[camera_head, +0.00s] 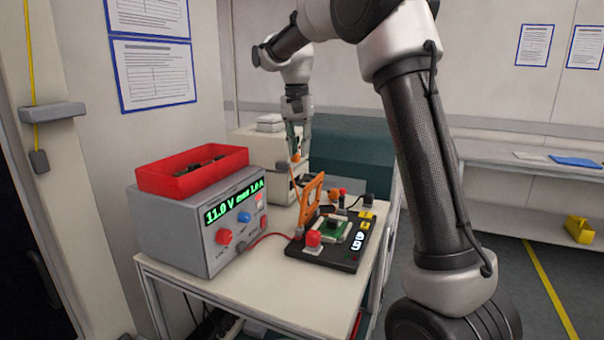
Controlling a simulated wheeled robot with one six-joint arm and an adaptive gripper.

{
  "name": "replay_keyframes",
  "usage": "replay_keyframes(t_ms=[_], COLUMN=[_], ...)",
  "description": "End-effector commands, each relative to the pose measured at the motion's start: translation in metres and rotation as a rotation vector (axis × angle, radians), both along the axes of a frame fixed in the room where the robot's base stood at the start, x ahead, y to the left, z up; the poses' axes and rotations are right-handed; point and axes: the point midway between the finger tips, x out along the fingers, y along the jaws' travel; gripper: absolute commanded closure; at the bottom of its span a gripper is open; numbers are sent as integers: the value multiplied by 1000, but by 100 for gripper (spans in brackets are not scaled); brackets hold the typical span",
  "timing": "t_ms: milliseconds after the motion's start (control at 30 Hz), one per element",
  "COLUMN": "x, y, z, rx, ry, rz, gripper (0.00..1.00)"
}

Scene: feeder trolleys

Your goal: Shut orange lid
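The orange lid (311,197) stands raised, nearly upright, at the left side of a black test fixture (318,258). It looks like an open frame. A green circuit board (333,230) lies uncovered in the fixture, right of the lid. My gripper (297,148) points down above and behind the lid, seemingly apart from it. Its fingers are small in this view, and I cannot tell whether they are open or shut. A small orange spot shows by the fingertips, too small to identify.
A grey power supply (180,240) with a lit display stands left of the fixture, with a red bin (193,172) on top. A red cable (265,238) runs between supply and fixture. A beige machine (250,143) stands behind. The white tabletop (262,275) is clear in front.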

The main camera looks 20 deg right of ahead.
Motion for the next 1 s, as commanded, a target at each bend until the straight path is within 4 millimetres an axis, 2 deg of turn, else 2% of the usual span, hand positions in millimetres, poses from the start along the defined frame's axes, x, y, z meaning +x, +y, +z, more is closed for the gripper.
replay_keyframes(t_ms=[100,233,633,800,1000], x=[-7,-9,-11,-11,-11], y=[-1,-2,-4,-5,-5], z=[1,-7,-67,-76,-77], rx=[-7,-10,-9,-8,-8], ry=[25,29,28,25,25], rz=[-105,-146,-145,-144,-144], gripper=[82,82,82,82,82])
